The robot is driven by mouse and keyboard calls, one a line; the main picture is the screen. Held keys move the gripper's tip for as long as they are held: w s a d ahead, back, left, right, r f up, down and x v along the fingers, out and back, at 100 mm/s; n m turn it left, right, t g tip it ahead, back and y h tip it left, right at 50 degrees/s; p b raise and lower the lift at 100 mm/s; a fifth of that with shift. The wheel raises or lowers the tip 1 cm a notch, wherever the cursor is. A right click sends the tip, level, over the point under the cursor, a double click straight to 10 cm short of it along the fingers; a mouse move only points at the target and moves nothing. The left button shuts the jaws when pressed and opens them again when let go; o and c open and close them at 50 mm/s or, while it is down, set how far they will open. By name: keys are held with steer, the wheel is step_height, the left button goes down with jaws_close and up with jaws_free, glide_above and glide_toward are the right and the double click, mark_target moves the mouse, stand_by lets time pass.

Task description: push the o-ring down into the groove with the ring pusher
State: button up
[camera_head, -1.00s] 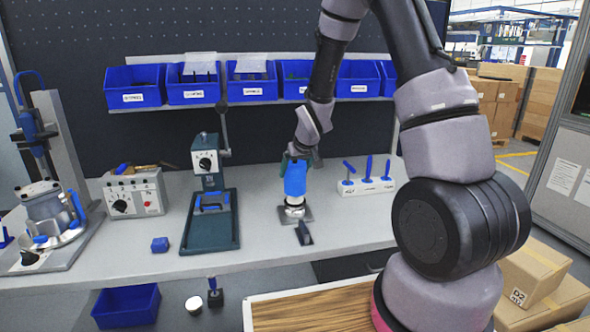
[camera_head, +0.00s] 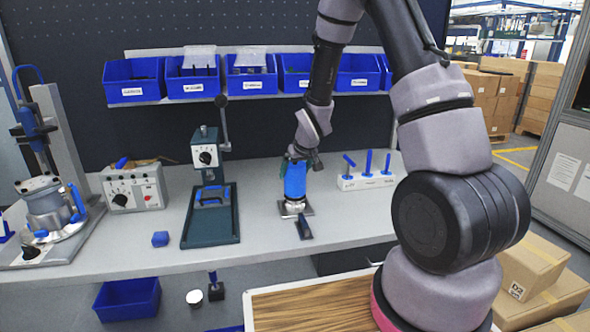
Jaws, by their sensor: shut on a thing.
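My gripper (camera_head: 299,155) is shut on the ring pusher (camera_head: 295,180), a blue cylinder held upright. The pusher stands directly over a small metallic housing (camera_head: 293,207) on a dark square plate on the bench. Its lower end is at or just above the housing's top; I cannot tell whether they touch. The o-ring and the groove are too small or hidden under the pusher to make out.
A small dark block (camera_head: 304,229) lies just in front of the plate. A white rack (camera_head: 366,182) with blue-handled tools is at right. Blue bins (camera_head: 250,83) line the back.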

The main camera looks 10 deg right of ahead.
steer(key=shift+f, duration=1.3)
steer(key=shift+r, duration=0.1)
steer(key=shift+r, duration=5.9)
